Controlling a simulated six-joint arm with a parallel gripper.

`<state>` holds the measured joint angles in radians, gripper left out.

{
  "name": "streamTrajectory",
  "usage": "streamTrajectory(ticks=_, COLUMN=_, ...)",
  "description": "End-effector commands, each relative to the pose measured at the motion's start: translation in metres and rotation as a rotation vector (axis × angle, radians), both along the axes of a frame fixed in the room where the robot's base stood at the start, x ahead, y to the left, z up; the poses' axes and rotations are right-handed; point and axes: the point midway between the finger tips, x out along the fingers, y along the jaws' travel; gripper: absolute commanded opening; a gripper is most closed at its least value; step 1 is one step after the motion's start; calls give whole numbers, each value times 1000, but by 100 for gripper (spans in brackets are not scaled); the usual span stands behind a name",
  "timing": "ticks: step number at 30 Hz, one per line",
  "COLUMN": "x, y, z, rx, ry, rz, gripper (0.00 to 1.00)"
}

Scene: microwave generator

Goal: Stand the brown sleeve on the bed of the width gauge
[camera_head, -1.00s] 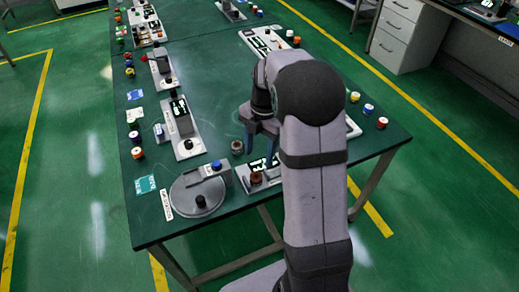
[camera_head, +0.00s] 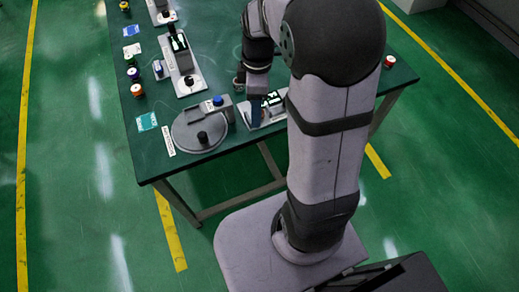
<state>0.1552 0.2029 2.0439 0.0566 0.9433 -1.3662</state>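My gripper (camera_head: 256,110) points down at the near edge of the green table, over the left part of a small white-based instrument with a lit display (camera_head: 273,99). This may be the width gauge, but its label cannot be read. Only one blue finger shows clearly, so the gap between the fingers is hidden. No brown sleeve can be made out for certain at the gripper. A small dark round piece (camera_head: 239,82) stands on the table just behind and left of the gripper, partly covered by my wrist.
A round grey plate instrument (camera_head: 188,142) with a black knob and blue button stands left of the gripper. Another display instrument (camera_head: 181,66) stands behind it. Several coloured spools (camera_head: 137,90) line the left edge.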

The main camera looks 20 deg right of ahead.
Motion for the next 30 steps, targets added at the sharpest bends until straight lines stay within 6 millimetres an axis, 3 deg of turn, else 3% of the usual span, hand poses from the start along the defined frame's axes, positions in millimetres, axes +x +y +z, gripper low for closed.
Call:
streamTrajectory(ticks=9, x=-68, y=28, z=-13, rx=-53, ry=3, rz=-663, gripper=52)
streamTrajectory(ticks=15, x=-100, y=37, z=-22, rx=-67, ry=-3, rz=-984, gripper=52)
streamTrajectory(ticks=21, x=-116, y=41, z=-27, rx=-70, ry=-6, rz=-1144, gripper=52)
streamTrajectory(ticks=30, x=-118, y=41, z=-28, rx=-71, ry=-6, rz=-1175, gripper=52)
